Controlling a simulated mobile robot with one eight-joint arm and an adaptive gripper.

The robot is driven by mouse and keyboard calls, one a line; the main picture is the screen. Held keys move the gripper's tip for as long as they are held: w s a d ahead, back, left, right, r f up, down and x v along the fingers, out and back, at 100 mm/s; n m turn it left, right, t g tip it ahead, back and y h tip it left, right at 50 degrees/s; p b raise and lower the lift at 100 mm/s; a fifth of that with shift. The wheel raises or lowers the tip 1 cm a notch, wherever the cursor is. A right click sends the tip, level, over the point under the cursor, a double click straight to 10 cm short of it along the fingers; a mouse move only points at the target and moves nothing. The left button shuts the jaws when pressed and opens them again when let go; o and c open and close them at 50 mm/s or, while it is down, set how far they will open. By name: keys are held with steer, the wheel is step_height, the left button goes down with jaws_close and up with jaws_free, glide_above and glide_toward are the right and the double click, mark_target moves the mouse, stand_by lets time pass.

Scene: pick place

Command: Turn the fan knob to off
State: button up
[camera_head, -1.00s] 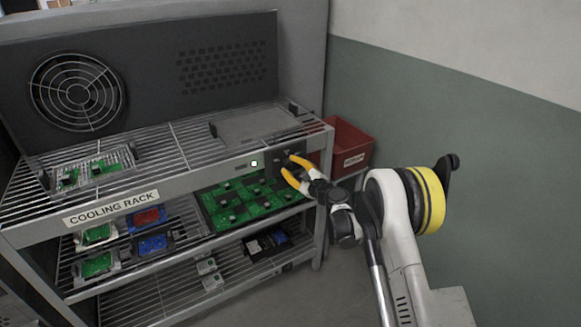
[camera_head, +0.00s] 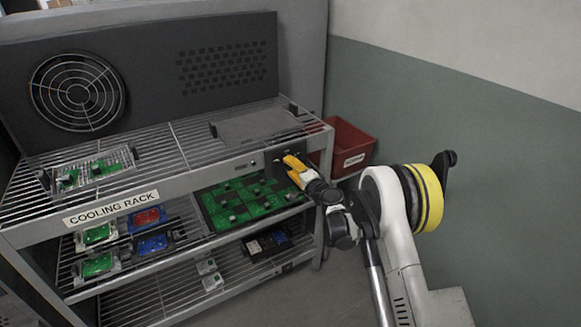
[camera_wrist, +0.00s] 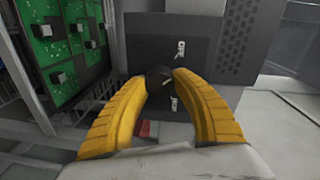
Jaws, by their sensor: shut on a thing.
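The fan knob (camera_wrist: 159,79) is a dark round knob on a dark panel (camera_wrist: 150,48), seen between my fingertips in the wrist view. My gripper (camera_wrist: 162,76) has yellow ribbed fingers, one on either side of the knob, shut on it. In the head view my gripper (camera_head: 288,160) is at the right end of the rack's front top rail and hides the knob. Small pale marks show on the panel on both sides of the knob in the wrist view. The fan (camera_head: 77,91) is behind a round grille in the grey back panel; I cannot tell whether it spins.
The cooling rack (camera_head: 175,186) has wire shelves with green, red and blue circuit boards. A flat grey tray (camera_head: 255,125) lies on its top shelf. A red bin (camera_head: 350,140) stands just right of the rack.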

steer(key=shift+n, duration=1.7)
steer(key=o, duration=1.2)
steer(key=shift+o, duration=0.2)
steer(key=f+v, duration=0.1)
steer(key=v, duration=1.1)
steer(key=shift+r, duration=0.4)
steer(key=shift+s+a, duration=0.1)
